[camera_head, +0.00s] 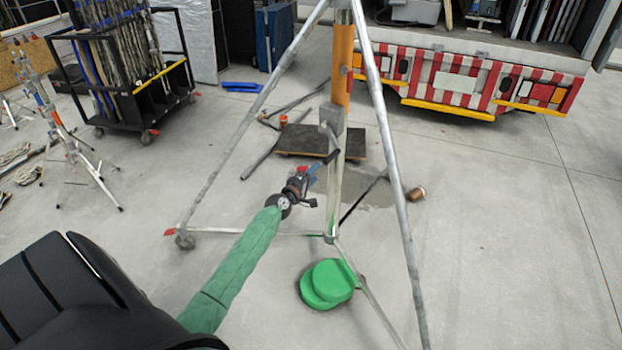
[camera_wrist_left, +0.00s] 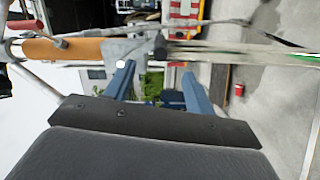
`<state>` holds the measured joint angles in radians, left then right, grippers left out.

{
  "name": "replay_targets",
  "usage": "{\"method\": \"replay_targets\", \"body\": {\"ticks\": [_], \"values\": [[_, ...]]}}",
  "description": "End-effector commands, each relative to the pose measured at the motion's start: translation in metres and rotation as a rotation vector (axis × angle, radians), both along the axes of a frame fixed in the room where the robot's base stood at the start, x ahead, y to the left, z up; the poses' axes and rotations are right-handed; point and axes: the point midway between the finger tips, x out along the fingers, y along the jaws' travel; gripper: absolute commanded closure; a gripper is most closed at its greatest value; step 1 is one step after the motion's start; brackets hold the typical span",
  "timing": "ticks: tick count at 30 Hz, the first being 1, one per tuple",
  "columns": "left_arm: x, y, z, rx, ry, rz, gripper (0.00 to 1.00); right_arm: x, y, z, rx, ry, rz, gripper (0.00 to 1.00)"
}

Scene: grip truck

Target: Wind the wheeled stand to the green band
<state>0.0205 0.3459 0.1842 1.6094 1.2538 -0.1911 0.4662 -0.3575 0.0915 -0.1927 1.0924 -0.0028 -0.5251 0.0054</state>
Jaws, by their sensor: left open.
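The wheeled stand (camera_head: 340,190) stands upright on splayed tubular legs, with an orange upper section (camera_head: 342,75) and a grey collar. A thin green mark, perhaps the green band, shows low on the column (camera_head: 329,237). My left gripper (camera_head: 312,174) is left of the column, close to the handle. My right gripper is not in view.
A green round weight (camera_head: 326,284) sits by the stand's base. The stand's front legs flank my green-sleeved left arm. A low dark dolly (camera_head: 300,141) and an orange-brown roll (camera_head: 416,194) lie behind. The right floor is clear.

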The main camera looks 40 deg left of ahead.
Motion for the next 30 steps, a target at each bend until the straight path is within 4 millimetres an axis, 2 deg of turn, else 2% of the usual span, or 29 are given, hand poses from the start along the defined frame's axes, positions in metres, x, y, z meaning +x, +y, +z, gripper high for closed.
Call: {"method": "replay_targets", "body": {"ticks": [16,24,30], "values": [[0.067,0.001,-0.002,0.001,0.0,0.0,0.45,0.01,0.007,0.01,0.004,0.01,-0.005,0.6],[0.099,0.0,-0.002,0.002,0.0,-0.001,0.45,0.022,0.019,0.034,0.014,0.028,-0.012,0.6],[0.114,0.001,-0.002,0.002,0.001,-0.001,0.45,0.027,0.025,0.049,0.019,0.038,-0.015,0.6]]}}
